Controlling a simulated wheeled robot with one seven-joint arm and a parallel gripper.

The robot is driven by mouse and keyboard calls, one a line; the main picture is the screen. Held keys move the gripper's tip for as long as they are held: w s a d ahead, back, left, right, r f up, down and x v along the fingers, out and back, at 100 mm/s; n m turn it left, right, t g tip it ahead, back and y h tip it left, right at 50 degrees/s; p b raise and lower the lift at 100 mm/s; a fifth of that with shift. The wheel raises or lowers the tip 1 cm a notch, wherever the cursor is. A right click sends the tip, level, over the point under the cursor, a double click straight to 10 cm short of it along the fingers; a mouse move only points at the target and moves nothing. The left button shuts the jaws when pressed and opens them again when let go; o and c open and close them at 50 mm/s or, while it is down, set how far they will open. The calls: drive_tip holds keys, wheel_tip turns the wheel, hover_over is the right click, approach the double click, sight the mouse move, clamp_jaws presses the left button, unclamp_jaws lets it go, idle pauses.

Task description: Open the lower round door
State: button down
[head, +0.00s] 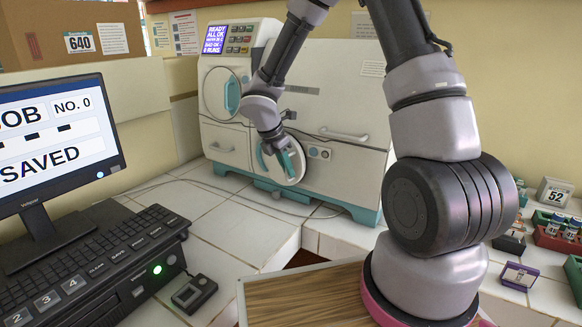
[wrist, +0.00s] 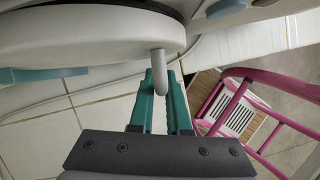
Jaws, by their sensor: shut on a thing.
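The lower round door (head: 291,168) is a white disc low on the front of the white and teal incubator (head: 345,109). It shows large in the wrist view (wrist: 85,32), its thick rim facing me, with a short grey peg handle (wrist: 158,66) sticking out. My gripper (head: 283,155) is at this door. In the wrist view its teal fingers (wrist: 162,88) are shut on the peg, one on each side. My wrist hides part of the door in the head view, and I cannot tell how far it stands from its frame.
An upper round door (head: 218,94) with a teal handle sits above left. A monitor (head: 60,140) and keyboard (head: 95,255) stand at the left. Tube racks (head: 558,235) are at the right. A pink frame (wrist: 270,85) stands at the right in the wrist view.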

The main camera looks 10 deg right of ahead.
drive_tip(key=s+a+m+g, duration=0.1)
drive_tip(key=a+m+g, duration=0.2)
drive_tip(key=a+m, duration=0.65)
drive_tip(key=w+a+m+g+y, duration=0.2)
drive_tip(key=w+a+m+g, duration=0.1)
drive_tip(key=w+a+m, duration=0.6)
drive_tip(key=shift+a, duration=1.55)
drive_tip(key=c, duration=0.9)
unclamp_jaws()
drive_tip(key=v, duration=1.1)
drive_tip(key=shift+w+d, duration=0.1)
drive_tip(key=shift+d, duration=0.15)
